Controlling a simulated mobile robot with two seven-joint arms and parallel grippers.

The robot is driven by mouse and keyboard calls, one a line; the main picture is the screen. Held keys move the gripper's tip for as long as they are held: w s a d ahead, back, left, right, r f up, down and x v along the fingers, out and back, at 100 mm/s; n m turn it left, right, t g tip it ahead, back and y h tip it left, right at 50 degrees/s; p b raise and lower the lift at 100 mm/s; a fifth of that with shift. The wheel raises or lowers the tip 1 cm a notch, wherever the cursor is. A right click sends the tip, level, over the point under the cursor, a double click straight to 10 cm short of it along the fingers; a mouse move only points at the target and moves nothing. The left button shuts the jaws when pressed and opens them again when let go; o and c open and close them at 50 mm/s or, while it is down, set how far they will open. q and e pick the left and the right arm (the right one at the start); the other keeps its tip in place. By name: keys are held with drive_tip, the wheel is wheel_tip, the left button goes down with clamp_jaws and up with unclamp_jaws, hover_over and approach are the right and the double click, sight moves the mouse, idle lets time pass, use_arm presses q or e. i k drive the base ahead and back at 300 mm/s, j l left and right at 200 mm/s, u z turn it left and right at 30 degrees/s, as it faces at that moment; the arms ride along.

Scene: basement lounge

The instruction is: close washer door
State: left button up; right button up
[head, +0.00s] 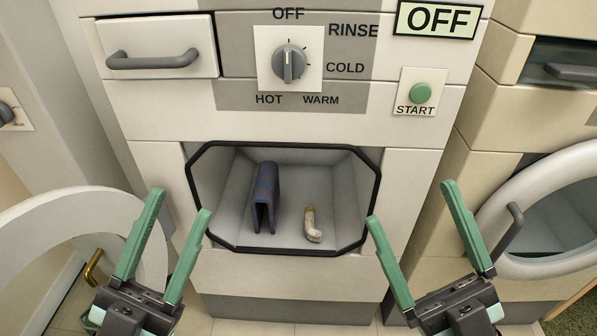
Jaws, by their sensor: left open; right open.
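The washer (300,278) stands straight ahead with a black-rimmed opening. Its round white door (75,205) appears to be the one swung wide open at the left, partly cut off by the frame edge. A brass-coloured handle (93,268) shows at the door's lower part. Inside the drum lie a folded dark blue cloth (265,195) and a small whitish item (312,226), perhaps a sock. My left gripper (181,205) is open and empty, between the door and the opening. My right gripper (411,204) is open and empty, right of the opening.
A second machine (535,115) stands at the right, its round white door (555,170) with a grey handle close to my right gripper. The control dial (289,62), green start button (420,93) and drawer (158,47) are above the opening.

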sight(29, 229)
drive_tip(key=k+u, duration=0.1)
drive_tip(key=u, duration=1.2)
